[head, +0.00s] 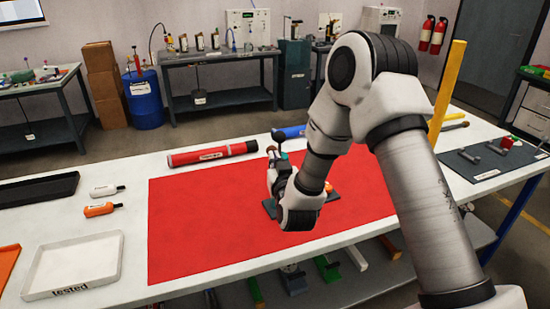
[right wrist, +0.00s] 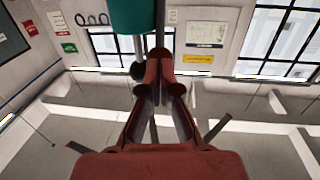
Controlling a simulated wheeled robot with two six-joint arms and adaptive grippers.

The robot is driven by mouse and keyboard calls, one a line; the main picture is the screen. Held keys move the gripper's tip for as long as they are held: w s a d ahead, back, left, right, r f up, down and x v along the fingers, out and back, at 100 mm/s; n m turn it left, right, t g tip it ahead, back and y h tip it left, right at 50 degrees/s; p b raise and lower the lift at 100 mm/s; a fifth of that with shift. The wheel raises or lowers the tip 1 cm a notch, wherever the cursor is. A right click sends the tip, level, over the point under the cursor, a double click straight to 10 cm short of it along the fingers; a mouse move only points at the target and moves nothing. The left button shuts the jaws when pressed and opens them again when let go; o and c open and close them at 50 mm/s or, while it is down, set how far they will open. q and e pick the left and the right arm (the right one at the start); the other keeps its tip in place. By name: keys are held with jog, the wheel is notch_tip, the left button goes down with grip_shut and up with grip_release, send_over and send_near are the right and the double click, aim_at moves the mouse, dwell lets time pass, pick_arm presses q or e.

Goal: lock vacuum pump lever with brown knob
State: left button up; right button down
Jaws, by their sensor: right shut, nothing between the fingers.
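My right gripper (head: 271,153) is over the red mat, at the pump, with its arm coming in from the right. In the right wrist view, its red fingers (right wrist: 159,62) are together and hold nothing. A dark round knob (head: 279,137) stands just above the gripper. In the right wrist view, a teal cylinder (right wrist: 132,16) and a dark round end (right wrist: 137,70) are close beside the fingertips. I cannot make out a brown colour or the lever's position. My left gripper is not in view.
A red tube (head: 213,153) lies along the red mat's (head: 180,230) back edge. A white "tested" tray (head: 40,290), two small bottles and a black tray (head: 38,203) are at left. A yellow post (head: 447,90) and dark board are at right. The mat's left part is clear.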

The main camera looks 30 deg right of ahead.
aim_at(270, 148)
jog(key=w+r+g+p, duration=0.1)
jog(key=p, duration=0.2)
jog(key=w+r+g+y+p, duration=0.1)
jog(key=g+p, duration=0.1)
jog(key=p, duration=0.2)
jog(key=w+g+p, duration=0.1)
jog(key=g+p, duration=0.1)
jog(key=p, duration=0.2)
jog(key=shift+w+d+r+n, duration=0.15)
jog(key=shift+d+r+n, duration=0.15)
jog(key=shift+r+n, duration=0.1)
jog(key=shift+w+f+y+p, duration=0.15)
jog(key=shift+w+y+p, duration=0.05)
jog(key=shift+y+p, duration=0.15)
jog(key=shift+w+d+f, duration=0.15)
jog(key=shift+w+f, duration=0.1)
jog(key=shift+w, duration=0.25)
jog(key=shift+s+r, duration=0.1)
jog(key=shift+r, duration=0.3)
jog(key=shift+r+p, duration=0.5)
jog(key=shift+p, duration=0.2)
